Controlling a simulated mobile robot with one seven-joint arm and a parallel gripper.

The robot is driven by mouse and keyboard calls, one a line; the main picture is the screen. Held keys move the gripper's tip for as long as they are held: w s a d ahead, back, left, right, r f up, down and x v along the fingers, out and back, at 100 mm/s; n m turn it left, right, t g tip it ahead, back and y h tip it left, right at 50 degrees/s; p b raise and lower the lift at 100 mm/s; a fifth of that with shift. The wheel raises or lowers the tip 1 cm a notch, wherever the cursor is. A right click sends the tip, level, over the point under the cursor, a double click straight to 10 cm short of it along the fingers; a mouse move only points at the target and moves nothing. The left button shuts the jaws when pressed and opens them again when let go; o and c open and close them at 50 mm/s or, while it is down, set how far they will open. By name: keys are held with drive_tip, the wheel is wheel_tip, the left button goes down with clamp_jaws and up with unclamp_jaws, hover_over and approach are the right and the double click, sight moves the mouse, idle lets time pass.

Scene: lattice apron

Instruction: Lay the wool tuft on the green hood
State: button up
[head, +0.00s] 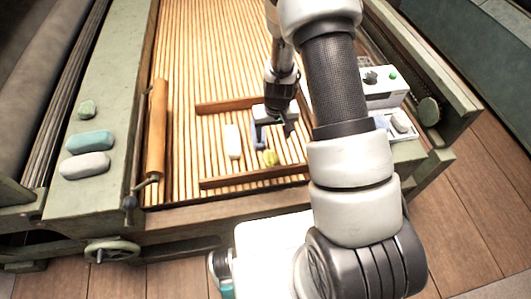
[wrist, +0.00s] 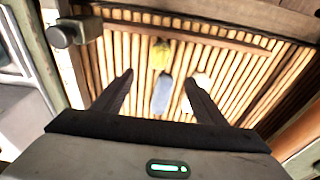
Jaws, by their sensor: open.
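My gripper (head: 273,135) is open above the slatted wooden lattice, pointing down. In the wrist view, its two dark fingers (wrist: 158,84) stand apart, with a blue-grey piece (wrist: 162,95) showing between them; I cannot tell its depth. A yellow-green tuft-like piece (head: 270,158) lies just nearer the front; it shows beyond the blue piece in the wrist view (wrist: 160,55). A white piece (head: 232,141) lies to the left. I cannot tell for certain which piece is the wool tuft. A green painted panel (head: 112,100) runs along the left; I cannot confirm it is the hood.
Low wooden bars (head: 255,181) cross the slats in front and behind the pieces. A wooden roller (head: 157,128) lies left. The green panel bears a green lump (head: 87,109), a teal lump (head: 90,142) and a pale lump (head: 85,166). A white control box (head: 385,85) stands right.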

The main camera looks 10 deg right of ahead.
sight(271, 157)
drive_tip(key=w+f+b, duration=0.1)
drive_tip(key=f, duration=0.4)
drive_tip(key=f+b, duration=0.1)
drive_tip(key=f, duration=0.5)
drive_tip(key=w+f+b, duration=0.1)
drive_tip(key=f, duration=0.5)
drive_tip(key=shift+w+f, duration=0.25)
drive_tip(key=shift+w, duration=0.1)
drive_tip(key=c, duration=1.2)
